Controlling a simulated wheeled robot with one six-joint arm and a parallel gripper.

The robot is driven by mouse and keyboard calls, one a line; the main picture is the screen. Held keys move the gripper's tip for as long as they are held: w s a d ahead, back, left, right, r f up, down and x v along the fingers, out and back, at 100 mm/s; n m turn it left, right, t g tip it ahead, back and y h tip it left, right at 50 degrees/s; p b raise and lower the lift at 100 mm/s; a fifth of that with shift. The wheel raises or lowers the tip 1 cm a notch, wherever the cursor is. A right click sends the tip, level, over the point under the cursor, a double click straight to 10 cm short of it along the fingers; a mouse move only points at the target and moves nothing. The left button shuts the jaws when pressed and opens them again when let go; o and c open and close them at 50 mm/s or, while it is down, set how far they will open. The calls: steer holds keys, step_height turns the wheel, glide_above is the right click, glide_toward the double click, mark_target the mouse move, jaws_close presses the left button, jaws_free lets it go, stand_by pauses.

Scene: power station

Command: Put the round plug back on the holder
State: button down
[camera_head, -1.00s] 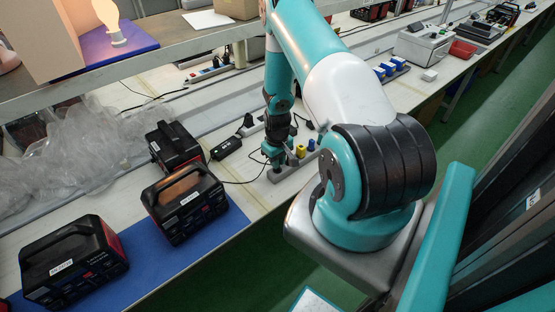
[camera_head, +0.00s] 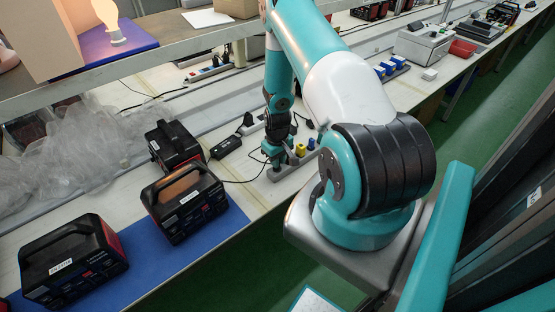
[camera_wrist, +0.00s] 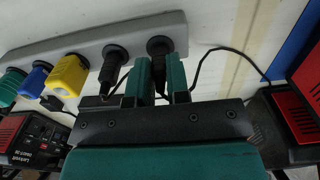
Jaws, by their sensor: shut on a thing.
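The holder is a grey strip (camera_wrist: 60,43) on the white bench, also seen in the head view (camera_head: 274,176). Several plugs stand along it: green, blue (camera_wrist: 36,78), yellow (camera_wrist: 69,76) and black (camera_wrist: 113,60). My gripper (camera_wrist: 161,75) has its two teal fingers shut on a black round plug (camera_wrist: 160,46) at the strip's end. The plug's round end meets the strip in the wrist view. I cannot tell how deep it sits. In the head view my gripper (camera_head: 275,155) is low beside the strip, and the held plug is hidden there.
A black adapter (camera_head: 226,147) with a cable lies left of the holder. Black-and-red power stations (camera_head: 184,203) stand further left, some on a blue mat (camera_head: 150,272). Crumpled clear plastic (camera_head: 75,150) lies behind them. A shelf edge (camera_head: 130,65) runs above the bench.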

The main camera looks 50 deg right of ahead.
steer(key=c, duration=1)
jaws_free()
step_height(320, 180, up, 17)
steer(key=b, duration=0.3)
steer(key=shift+r+b, duration=0.2)
steer(key=shift+b, duration=0.15)
